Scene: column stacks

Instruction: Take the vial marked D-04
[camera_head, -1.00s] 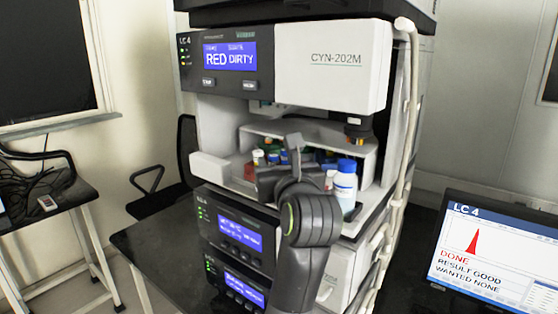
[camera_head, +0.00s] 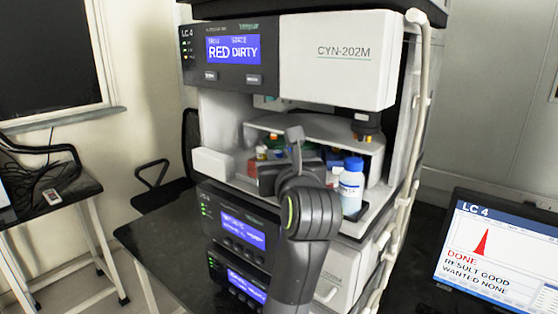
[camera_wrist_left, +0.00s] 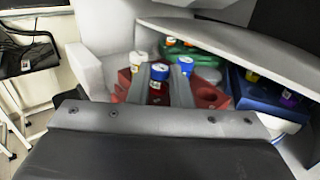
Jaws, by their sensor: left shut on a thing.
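My left gripper (camera_wrist_left: 160,80) is shut on a blue-capped vial (camera_wrist_left: 159,72) in the left wrist view. The vial's cap and dark red body show between the two grey fingers; any label is unreadable. A red rack (camera_wrist_left: 207,95) lies around and behind the fingers; I cannot tell whether the vial is clear of it. White-capped (camera_wrist_left: 138,60) and blue-and-white-capped (camera_wrist_left: 185,63) vials stand to either side. In the head view my left gripper (camera_head: 282,168) reaches into the instrument's open bay, and its wrist hides much of the racks. No D-04 mark is legible.
A green rack (camera_wrist_left: 197,48) and a blue rack (camera_wrist_left: 242,92) stand farther in, under a white shelf (camera_head: 318,127). A white blue-capped bottle (camera_head: 350,190) stands at the bay's right. A screen (camera_head: 500,240) reads "DONE, RESULT GOOD, WANTED NONE". The instrument panel (camera_head: 232,48) reads "RED DIRTY".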

